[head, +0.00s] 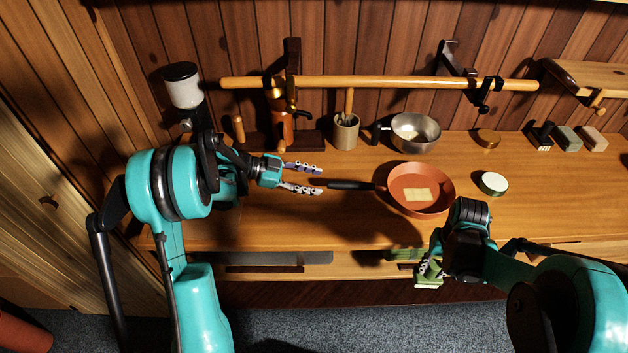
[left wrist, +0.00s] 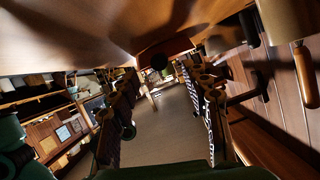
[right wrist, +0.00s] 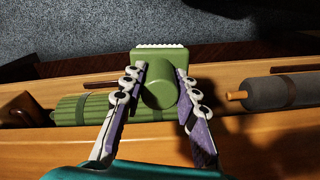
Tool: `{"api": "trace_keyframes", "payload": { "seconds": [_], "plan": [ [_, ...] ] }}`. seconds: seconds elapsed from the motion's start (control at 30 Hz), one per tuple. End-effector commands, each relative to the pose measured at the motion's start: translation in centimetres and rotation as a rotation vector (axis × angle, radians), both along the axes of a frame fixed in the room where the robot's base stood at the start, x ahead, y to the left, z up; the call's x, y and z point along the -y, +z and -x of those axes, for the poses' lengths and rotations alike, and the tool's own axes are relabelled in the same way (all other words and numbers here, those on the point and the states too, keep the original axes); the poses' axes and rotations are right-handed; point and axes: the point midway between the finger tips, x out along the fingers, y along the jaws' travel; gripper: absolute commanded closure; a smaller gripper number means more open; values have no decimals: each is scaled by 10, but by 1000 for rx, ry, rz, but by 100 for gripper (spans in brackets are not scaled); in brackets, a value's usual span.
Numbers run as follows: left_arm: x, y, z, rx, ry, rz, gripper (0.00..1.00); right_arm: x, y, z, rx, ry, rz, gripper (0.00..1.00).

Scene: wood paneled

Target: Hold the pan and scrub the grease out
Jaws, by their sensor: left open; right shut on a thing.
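The orange pan (head: 432,178) sits on the counter, its black handle (head: 350,185) pointing left. A pale yellow square patch (head: 417,195) lies in it. My left gripper (head: 312,178) is open just left of the handle's end, fingers apart, not touching it as far as I can tell. The left wrist view shows the dark handle end (left wrist: 157,62) ahead between the open fingers (left wrist: 165,92). My right gripper (right wrist: 158,98) is shut on a green scrub brush (right wrist: 160,88) with white bristles. It holds the brush (head: 428,281) in front of the counter's edge, apart from the pan.
A drawer (right wrist: 70,152) below holds a ribbed green roll (right wrist: 80,109) and a grey roll (right wrist: 283,91). A metal bowl (head: 415,132), a utensil pot (head: 345,132) and a white-topped round tin (head: 493,183) stand around the pan. A wooden rail (head: 380,83) runs behind.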

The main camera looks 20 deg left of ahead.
Motion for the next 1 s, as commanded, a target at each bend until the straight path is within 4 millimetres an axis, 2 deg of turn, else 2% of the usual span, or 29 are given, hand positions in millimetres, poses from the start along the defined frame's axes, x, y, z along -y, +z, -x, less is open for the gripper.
{"api": "trace_keyframes", "payload": {
  "seconds": [0.5, 0.7, 1.0],
  "plan": [
    [80, -36, -31, -3, -1, -1, 53, 0, -25, 0, 0, 0, 0, 93],
    [95, -41, -37, -3, 0, -1, 53, 0, -28, 0, 0, 0, 0, 93],
    [97, -42, -38, -3, 2, -2, 53, 0, -28, 0, 0, 0, 0, 93]
  ]
}}
